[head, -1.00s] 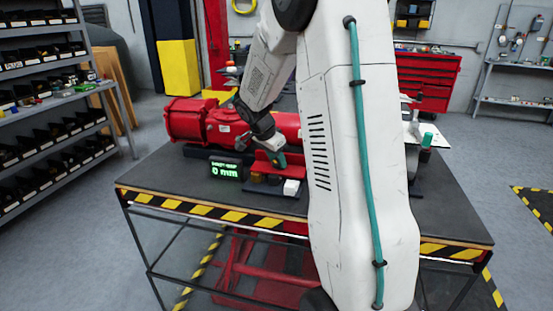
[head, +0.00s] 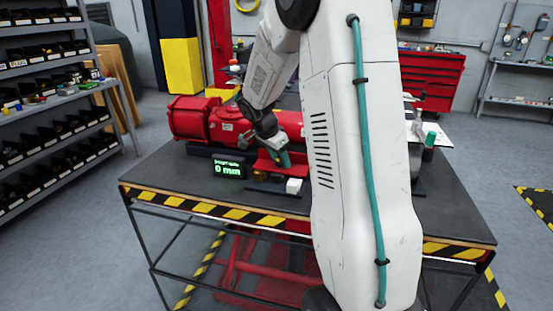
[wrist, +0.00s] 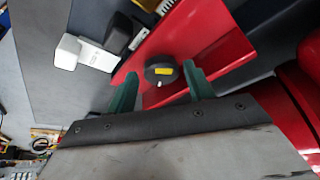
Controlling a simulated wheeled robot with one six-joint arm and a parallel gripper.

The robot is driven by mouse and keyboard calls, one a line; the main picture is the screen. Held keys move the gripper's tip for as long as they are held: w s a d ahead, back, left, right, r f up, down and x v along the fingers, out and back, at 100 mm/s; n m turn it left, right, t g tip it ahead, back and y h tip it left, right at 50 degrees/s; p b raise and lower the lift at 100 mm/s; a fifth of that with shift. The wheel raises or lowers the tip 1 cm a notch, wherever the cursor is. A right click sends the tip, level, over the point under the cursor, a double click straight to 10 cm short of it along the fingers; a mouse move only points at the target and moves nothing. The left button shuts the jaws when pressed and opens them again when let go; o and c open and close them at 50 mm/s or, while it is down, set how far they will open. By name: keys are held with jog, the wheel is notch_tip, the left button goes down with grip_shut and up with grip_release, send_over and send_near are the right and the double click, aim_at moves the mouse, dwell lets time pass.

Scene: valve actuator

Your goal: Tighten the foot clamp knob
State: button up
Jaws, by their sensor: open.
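The foot clamp knob (wrist: 160,70) is a round black knob with a yellow mark and a small white pointer, on a red plate (wrist: 212,50) in the wrist view. My gripper (wrist: 161,72) is open, with one teal finger on each side of the knob. The right finger looks very close to the knob's edge; the left has a wider gap. I cannot tell whether either touches it. In the head view my gripper (head: 284,158) points down at the red foot bracket (head: 266,168) in front of the red actuator (head: 205,122); the knob is hard to make out there.
A display (head: 229,168) reading 0 mm stands left of the bracket. A white block (head: 294,186) sits just in front; it also shows in the wrist view (wrist: 68,47). The front left of the table (head: 165,172) is clear. My arm hides the table's middle right.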

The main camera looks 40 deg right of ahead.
jog(key=shift+w+r, duration=0.1)
jog(key=n+t, duration=0.1)
jog(key=n, duration=0.3)
jog(key=n+t, duration=0.1)
jog(key=n, duration=0.1)
jog(key=shift+s+d+t, duration=0.1)
jog(key=shift+s+t, duration=0.2)
jog(key=shift+s, duration=0.05)
jog(key=n+t+y, duration=0.1)
jog(key=n, duration=0.3)
jog(key=shift+s+d+n, duration=0.1)
jog(key=shift+s+n, duration=0.05)
jog(key=shift+n, duration=0.25)
jog(key=a+v, duration=0.1)
jog(key=v, duration=0.7)
jog(key=s+a+r+n+y, duration=0.1)
jog(key=s+a+r+n, duration=0.1)
jog(key=s+a, duration=0.5)
jog(key=s+a+r+n+g+y, duration=0.1)
jog(key=s+a+r+n, duration=0.2)
jog(key=s+a, duration=0.5)
jog(key=a, duration=0.6)
jog(key=shift+a+r+n+y, duration=0.2)
jog(key=shift+a+n+y, duration=0.1)
jog(key=shift+a+n, duration=0.1)
